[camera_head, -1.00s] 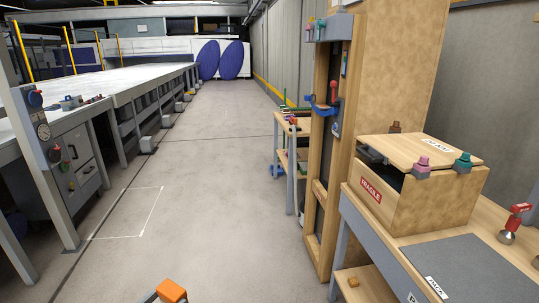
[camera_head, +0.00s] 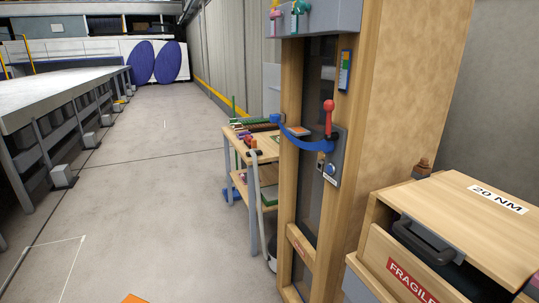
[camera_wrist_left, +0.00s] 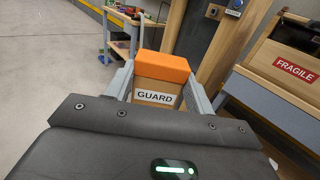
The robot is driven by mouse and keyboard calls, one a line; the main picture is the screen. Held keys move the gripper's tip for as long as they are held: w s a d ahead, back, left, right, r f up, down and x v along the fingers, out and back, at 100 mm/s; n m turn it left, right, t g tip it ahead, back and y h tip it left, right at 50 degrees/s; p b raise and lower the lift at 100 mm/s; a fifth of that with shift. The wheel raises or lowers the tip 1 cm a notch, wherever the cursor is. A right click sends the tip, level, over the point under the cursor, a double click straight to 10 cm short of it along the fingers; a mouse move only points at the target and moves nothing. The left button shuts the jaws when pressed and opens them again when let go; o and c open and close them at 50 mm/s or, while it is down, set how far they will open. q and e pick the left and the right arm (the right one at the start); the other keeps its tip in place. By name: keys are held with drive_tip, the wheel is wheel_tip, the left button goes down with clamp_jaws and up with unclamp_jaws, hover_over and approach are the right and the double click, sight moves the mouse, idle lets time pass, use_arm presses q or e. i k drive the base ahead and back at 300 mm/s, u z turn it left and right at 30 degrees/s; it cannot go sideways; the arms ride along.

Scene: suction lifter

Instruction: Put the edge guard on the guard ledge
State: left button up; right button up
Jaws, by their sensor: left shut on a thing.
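The edge guard (camera_wrist_left: 162,68) has an orange top and a tan body with a white GUARD label. My left gripper (camera_wrist_left: 160,82) is shut on it, one grey finger on each side, in the left wrist view. Only an orange corner of the edge guard (camera_head: 133,298) shows at the bottom of the head view. A grey ledge (camera_head: 335,18) carrying a pink and a green piece is at the top of the wooden frame; I cannot tell whether it is the guard ledge. My right gripper is not in view.
A wooden crate (camera_head: 478,225) marked FRAGILE and 20 NM stands at the right. A red-handled lever and blue arm (camera_head: 305,128) are on the wooden frame. A small shelf cart (camera_head: 262,150) stands behind it. The floor (camera_head: 150,190) at the left is clear.

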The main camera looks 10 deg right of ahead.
sight(298, 130)
drive_tip(key=z, duration=0.6)
drive_tip(key=i, duration=1)
drive_tip(key=z, duration=0.7)
